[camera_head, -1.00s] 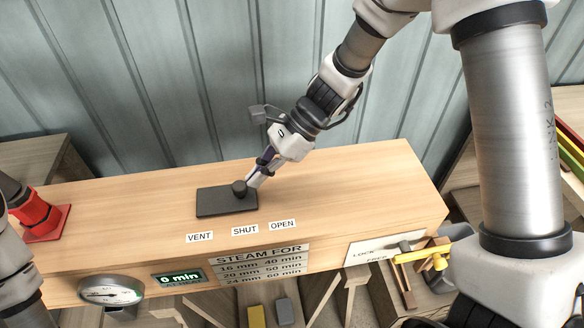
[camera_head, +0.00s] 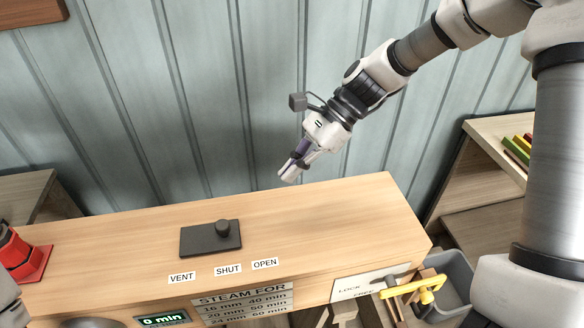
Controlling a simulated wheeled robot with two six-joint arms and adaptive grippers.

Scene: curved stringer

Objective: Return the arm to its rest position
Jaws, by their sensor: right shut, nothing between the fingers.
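My right gripper (camera_head: 291,172) is shut and empty. It hangs in the air above the back edge of the wooden bench, apart from everything. My right arm (camera_head: 375,72) reaches in from the upper right. A dark plate with a round knob (camera_head: 222,228) lies on the bench top (camera_head: 330,212), to the left of and below the gripper. The knob sits toward the right side of the plate, above the labels VENT, SHUT and OPEN. My left gripper is not in view.
A red object (camera_head: 18,256) stands at the bench's left end. A display reading 0 min (camera_head: 163,320) and a STEAM FOR sign (camera_head: 243,300) are on the front. A yellow-handled tool (camera_head: 425,288) and a grey bin (camera_head: 458,272) are at the right. A grey panelled wall (camera_head: 200,110) stands behind.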

